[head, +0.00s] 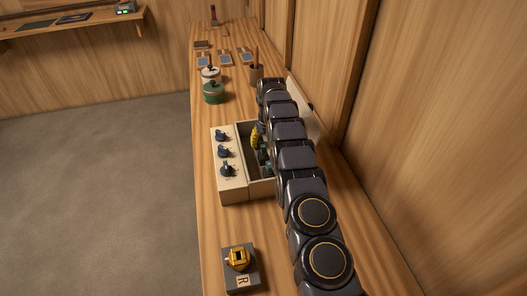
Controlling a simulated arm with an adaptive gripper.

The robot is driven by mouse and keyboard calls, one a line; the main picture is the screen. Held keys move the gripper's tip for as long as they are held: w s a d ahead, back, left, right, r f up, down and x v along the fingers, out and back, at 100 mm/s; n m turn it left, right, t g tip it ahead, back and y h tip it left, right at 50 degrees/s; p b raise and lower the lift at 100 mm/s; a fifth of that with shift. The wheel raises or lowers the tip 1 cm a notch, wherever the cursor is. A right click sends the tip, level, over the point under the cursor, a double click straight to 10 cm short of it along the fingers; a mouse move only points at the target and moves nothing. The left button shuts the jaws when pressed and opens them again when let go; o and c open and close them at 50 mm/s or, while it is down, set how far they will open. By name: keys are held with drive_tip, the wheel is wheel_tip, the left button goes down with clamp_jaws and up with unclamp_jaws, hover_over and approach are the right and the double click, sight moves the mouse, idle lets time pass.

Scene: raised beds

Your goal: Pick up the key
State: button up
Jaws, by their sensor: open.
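I cannot make out a key for certain. A small yellow object (255,138) stands inside the open box (262,192) beside the panel with dark knobs; it is too small to identify. My arm runs over the right side of the box and hides part of its inside. My gripper (262,128) shows only as a small dark part below the arm's far end, close to the yellow object. It is open, and its fingertips are mostly hidden. A brass-coloured piece (238,257) sits on a grey block marked R at the near end of the bench.
The narrow wooden bench (217,221) runs along the wall on the right. Beyond the box stand a green lidded pot (213,93), a white pot (210,74), a brown cup (257,74) and several flat cards. A shelf (70,27) hangs at the far left.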

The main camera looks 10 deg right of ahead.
sight(264, 147)
drive_tip(key=f, duration=0.3)
drive_tip(key=shift+w+a+f, duration=0.2)
drive_tip(key=shift+f, duration=0.1)
clamp_jaws()
